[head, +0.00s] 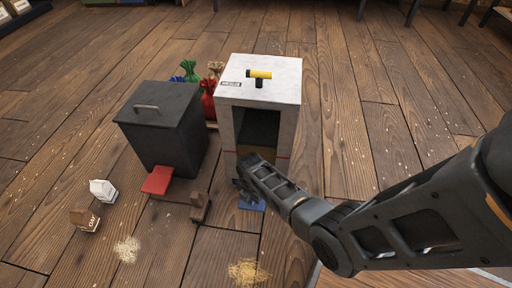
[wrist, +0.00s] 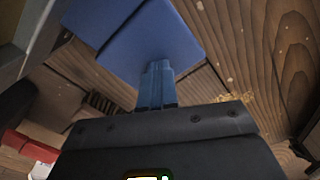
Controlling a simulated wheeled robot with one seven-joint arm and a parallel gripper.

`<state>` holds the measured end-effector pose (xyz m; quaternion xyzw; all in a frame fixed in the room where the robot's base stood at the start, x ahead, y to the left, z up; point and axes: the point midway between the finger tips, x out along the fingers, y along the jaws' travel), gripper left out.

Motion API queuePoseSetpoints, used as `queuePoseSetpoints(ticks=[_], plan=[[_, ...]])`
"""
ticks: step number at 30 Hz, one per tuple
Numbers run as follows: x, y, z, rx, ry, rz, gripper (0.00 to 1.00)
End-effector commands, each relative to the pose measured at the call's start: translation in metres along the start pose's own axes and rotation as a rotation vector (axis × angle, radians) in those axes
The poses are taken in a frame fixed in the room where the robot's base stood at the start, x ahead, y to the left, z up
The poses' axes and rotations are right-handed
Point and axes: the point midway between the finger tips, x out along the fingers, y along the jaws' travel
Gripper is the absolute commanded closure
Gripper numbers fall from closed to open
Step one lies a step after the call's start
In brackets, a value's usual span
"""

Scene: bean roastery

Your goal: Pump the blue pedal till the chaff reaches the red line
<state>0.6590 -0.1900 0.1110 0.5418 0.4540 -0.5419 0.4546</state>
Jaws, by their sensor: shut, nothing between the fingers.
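The blue pedal (head: 252,206) sits low at the front of a white box (head: 288,92), partly hidden by my gripper. In the wrist view the blue pedal (wrist: 150,40) fills the upper middle. My gripper (head: 243,191) is shut and empty, its fingertips (wrist: 157,68) over the pedal's edge; I cannot tell whether they touch it. The box has an open front with a dark inside and a brown mass, perhaps chaff (head: 256,153), low in it. A red line (head: 284,156) shows at about that height; my arm hides part of the opening, so the exact level is unclear.
A dark bin (head: 165,125) with a red pedal (head: 158,180) stands left of the box. Tied sacks (head: 208,100) are behind. A white carton (head: 103,190), a brown bag (head: 84,217) and spilled piles (head: 246,271) lie on the floor. The floor right of the box is clear.

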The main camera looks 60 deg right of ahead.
Motion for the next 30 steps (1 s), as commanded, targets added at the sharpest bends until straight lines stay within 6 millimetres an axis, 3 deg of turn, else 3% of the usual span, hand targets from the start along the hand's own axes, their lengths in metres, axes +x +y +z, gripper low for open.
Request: queuePoseSetpoints(ticks=[30], plan=[[0.021,-0.002,-0.001,-0.001,0.002,-0.003,1.00]])
